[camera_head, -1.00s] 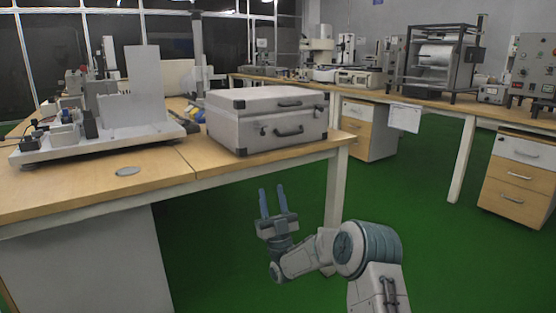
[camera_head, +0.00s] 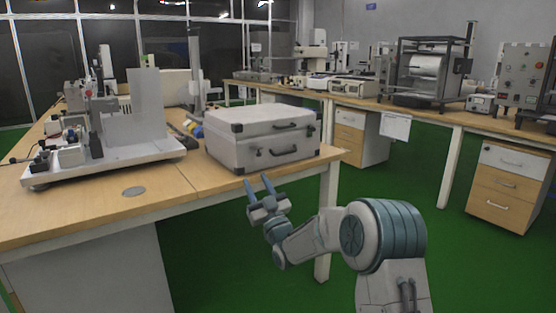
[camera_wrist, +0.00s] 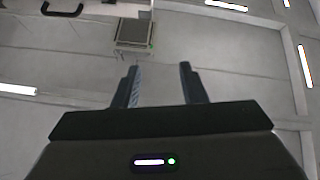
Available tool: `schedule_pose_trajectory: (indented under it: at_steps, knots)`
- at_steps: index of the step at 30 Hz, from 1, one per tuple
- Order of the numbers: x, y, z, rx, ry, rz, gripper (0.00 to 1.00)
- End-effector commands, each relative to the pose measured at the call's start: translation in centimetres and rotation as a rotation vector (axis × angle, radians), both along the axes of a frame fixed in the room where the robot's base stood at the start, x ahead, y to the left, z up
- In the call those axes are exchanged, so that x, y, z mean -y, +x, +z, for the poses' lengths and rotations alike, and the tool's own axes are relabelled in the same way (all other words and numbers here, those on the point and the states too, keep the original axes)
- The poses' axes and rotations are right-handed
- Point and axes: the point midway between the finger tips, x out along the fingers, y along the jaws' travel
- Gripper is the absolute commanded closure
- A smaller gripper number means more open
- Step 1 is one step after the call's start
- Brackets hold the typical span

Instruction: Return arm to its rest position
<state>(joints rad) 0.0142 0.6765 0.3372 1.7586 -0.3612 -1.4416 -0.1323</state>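My gripper (camera_head: 258,185) is in front of the near edge of the wooden table, below the grey case, in the head view. Its two blue fingers stand apart and point up, with nothing between them. My arm is folded at the lower middle right of that view. In the wrist view my gripper (camera_wrist: 158,72) also shows two spread, empty fingers, against what looks like the ceiling with lights.
A grey case (camera_head: 262,150) sits on the wooden table (camera_head: 150,190) near its right corner. A white device (camera_head: 110,155) stands to its left. A bench (camera_head: 425,115) with instruments and drawers (camera_head: 505,185) runs behind. Green floor lies between.

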Motion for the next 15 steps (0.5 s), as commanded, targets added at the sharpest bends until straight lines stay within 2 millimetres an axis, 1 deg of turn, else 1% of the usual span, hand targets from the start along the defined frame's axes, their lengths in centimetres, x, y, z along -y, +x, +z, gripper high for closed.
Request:
schedule_pose_trajectory:
  at_steps: [1, 3, 7, 10, 14, 15]
  knots:
    - [0.2, -0.1, 3.3, -0.05, -0.043, -0.013, 0.62]
    - [0.6, -0.2, 5.2, -0.146, -0.103, -0.038, 0.62]
    - [2.2, -1.0, 7.9, -0.328, -0.205, -0.094, 0.62]
    - [3.9, -2.3, 9.8, -0.471, -0.269, -0.143, 0.62]
    - [6.7, -4.8, 11.9, -0.663, -0.335, -0.212, 0.62]
    - [7.6, -5.8, 12.5, -0.721, -0.351, -0.234, 0.62]
